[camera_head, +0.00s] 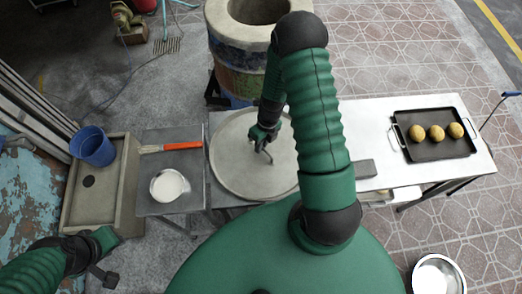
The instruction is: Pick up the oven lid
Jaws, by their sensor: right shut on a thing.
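The oven lid (232,172) is a large round grey disc lying on a table below the barrel oven (240,50). My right gripper (265,147) is over the lid's middle, shut on its handle. Part of the lid's right side is hidden behind my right arm and body. The oven's round top opening is uncovered. My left gripper (104,275) is at the lower left, away from the lid; its fingers are too small and dark to read.
A black tray (432,151) with three dough balls sits on a white table at the right. A side table (160,141) holds a white bowl (169,186) and an orange-handled brush (182,146). A blue bucket (93,147) stands at the left. A metal bowl (438,275) is at the lower right.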

